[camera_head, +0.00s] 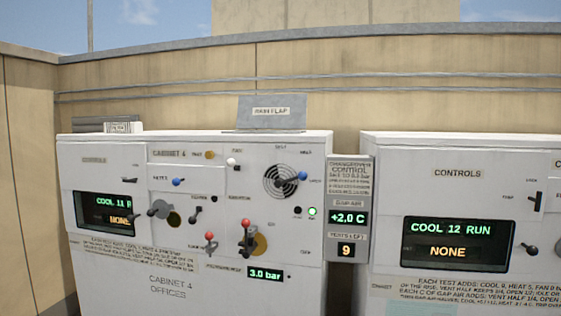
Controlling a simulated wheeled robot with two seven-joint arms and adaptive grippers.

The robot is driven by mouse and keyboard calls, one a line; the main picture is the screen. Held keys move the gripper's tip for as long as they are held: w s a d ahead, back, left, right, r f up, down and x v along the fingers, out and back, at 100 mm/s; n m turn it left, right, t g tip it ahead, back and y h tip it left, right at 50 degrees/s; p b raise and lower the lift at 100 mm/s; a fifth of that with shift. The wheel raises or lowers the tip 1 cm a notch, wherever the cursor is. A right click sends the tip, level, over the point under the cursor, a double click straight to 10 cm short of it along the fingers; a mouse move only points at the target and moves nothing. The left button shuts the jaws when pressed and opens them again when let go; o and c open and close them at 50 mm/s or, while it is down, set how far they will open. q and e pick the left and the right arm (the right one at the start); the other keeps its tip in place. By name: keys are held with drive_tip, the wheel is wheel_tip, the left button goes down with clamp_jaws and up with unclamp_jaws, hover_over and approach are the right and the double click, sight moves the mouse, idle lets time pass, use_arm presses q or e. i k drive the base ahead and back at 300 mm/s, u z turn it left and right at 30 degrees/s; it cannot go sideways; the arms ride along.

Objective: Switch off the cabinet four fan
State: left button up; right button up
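Cabinet 4 (170,265) is a white box on the left, labelled "CABINET 4 OFFICES". Its display (104,212) shows green "COOL 11" with cut-off text and amber "NONE". A round dark grille (281,181) sits at the upper right of its front, with a blue-knobbed lever (302,175) at its right edge. Other levers have a white knob (233,162), a blue knob (178,182) and red knobs (245,223) (209,236). The small labels are too blurred to tell which is the fan switch. Neither gripper is in view.
A grey flap (271,114) labelled "RAIN FLAP" stands on top. A narrow panel (347,210) between cabinets reads "+2.0 C" and "9". A second white cabinet (390,165) on the right shows "COOL 12 RUN" and "NONE". A pressure display (265,274) reads 3.0 bar.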

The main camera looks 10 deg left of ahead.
sight(230, 162)
drive_tip(key=z, duration=0.2)
drive_tip(key=i, duration=1.2)
drive_tip(key=u, duration=0.35)
